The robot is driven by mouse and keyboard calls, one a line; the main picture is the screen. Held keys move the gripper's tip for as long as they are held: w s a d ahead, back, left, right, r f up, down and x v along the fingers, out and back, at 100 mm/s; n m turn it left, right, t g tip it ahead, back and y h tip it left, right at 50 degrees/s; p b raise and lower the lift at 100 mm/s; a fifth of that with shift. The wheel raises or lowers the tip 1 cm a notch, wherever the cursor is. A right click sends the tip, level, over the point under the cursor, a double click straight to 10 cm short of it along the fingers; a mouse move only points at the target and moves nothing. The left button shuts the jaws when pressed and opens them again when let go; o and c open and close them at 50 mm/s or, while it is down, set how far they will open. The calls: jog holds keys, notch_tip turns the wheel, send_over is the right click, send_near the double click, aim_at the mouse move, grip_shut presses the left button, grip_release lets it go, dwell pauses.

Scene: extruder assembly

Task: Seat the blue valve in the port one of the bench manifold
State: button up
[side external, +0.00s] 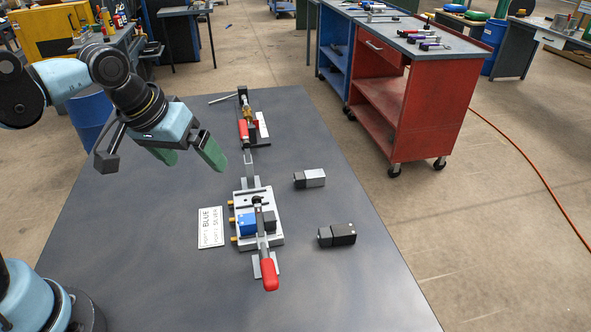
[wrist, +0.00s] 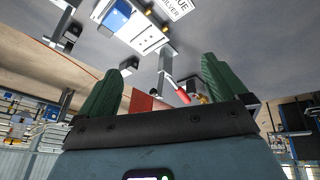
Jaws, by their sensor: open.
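The blue valve (side external: 247,224) is a blue block with a dark block beside it. It sits on the pale grey bench manifold (side external: 240,200), which has brass fittings along its left side. A clamp arm crosses over the dark part, so I cannot tell how deep the valve sits. In the wrist view the blue valve (wrist: 117,14) and manifold (wrist: 150,40) show at the top. My gripper (side external: 189,156) is above the table, up and left of the manifold and apart from it. Its green fingers (wrist: 161,67) are spread, with nothing held between them.
A red-handled clamp (side external: 269,274) stands at the manifold's near end; another red-handled fixture (side external: 244,130) is behind it. A silver-and-black block (side external: 310,178) and a black block (side external: 337,235) lie to the right. A label card (side external: 211,228) lies left. The table's left part is clear.

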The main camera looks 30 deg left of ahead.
jog(key=a+m, duration=0.1)
jog(key=s+a+f+m+t, duration=0.1)
jog(key=s+a+m+t, duration=0.1)
jog(key=shift+s+a+f+y, duration=0.2)
jog(key=shift+a+f+y, duration=0.05)
jog(key=shift+f+y, duration=0.05)
